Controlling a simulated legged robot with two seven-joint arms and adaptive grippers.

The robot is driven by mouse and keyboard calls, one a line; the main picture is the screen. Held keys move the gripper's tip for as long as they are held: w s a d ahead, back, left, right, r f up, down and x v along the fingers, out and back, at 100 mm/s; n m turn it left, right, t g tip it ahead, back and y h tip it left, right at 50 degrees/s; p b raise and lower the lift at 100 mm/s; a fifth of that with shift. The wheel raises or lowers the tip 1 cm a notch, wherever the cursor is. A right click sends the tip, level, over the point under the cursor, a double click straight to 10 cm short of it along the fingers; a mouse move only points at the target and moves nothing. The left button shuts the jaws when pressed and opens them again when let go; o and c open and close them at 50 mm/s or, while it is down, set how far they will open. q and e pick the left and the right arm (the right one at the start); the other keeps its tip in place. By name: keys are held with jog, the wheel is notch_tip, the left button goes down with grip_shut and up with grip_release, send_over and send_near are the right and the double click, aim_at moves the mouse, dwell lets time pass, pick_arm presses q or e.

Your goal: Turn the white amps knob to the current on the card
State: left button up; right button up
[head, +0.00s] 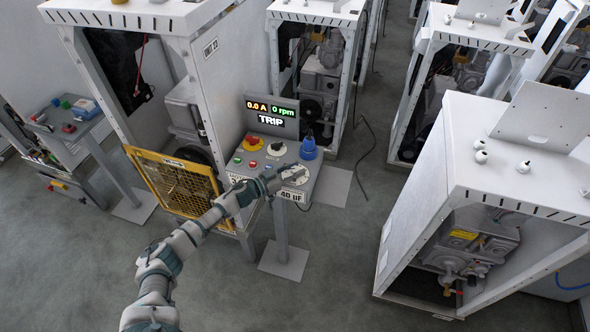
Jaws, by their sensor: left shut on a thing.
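The white amps knob (297,172) sits on a light dial at the right front of the grey control panel (262,165). My left gripper (284,177) reaches over the panel from the left, shut on the knob and hiding part of it and its scale. A white card (289,195) on the panel's front edge is partly covered by my gripper; I can make out "40", but not the full text. The display (271,112) behind the panel shows 0.0 A, 0 rpm and TRIP. My right gripper is not in view.
The panel also carries a red button on yellow (253,143), a white dial with a dark pointer (276,148), small buttons and a blue plug (308,148). A yellow guard (177,184) stands left. A white machine frame (425,190) stands right.

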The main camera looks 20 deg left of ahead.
pick_arm(q)
jog(key=shift+w+a+r, duration=0.1)
jog(key=shift+w+r, duration=0.05)
jog(key=shift+r, duration=0.25)
jog(key=o, duration=1.2)
jog(key=shift+c, duration=0.2)
jog(key=shift+f, duration=0.2)
jog(key=shift+s+a+f, duration=0.15)
jog(key=shift+s+a, duration=0.1)
jog(key=shift+s, duration=0.1)
jog(key=v, duration=1.1)
jog(key=shift+a, duration=0.15)
